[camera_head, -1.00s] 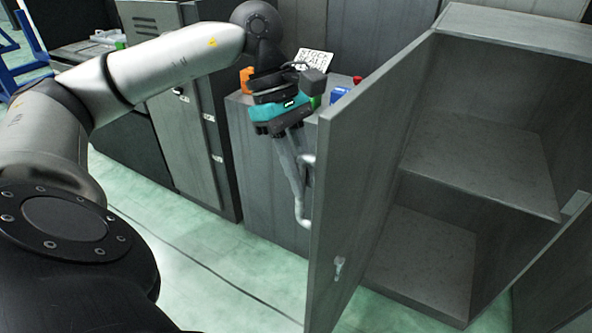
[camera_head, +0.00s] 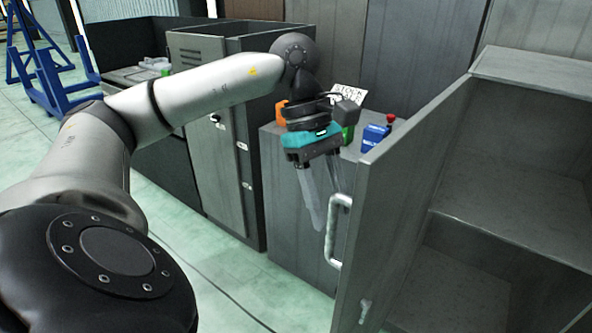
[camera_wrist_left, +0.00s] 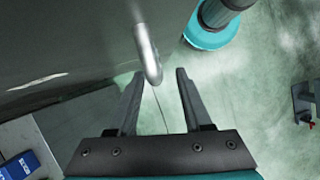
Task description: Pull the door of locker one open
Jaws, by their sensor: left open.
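The grey locker door (camera_head: 412,190) stands wide open on the right, with shelves visible behind it. A silver bar handle (camera_head: 334,232) is on its outer face. In the left wrist view the handle (camera_wrist_left: 146,48) comes down from the top, its end near the gap between the fingertips. My left gripper (camera_head: 328,208) is open and empty, fingers pointing down just left of the upper part of the handle. I cannot tell whether a finger touches it. The left gripper also shows in the left wrist view (camera_wrist_left: 160,74). My right gripper is not in view.
A grey cabinet (camera_head: 285,215) behind my gripper carries a small sign (camera_head: 348,94), an orange item (camera_head: 283,112) and a blue box with a red knob (camera_head: 375,135). A taller grey locker (camera_head: 212,150) stands to its left.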

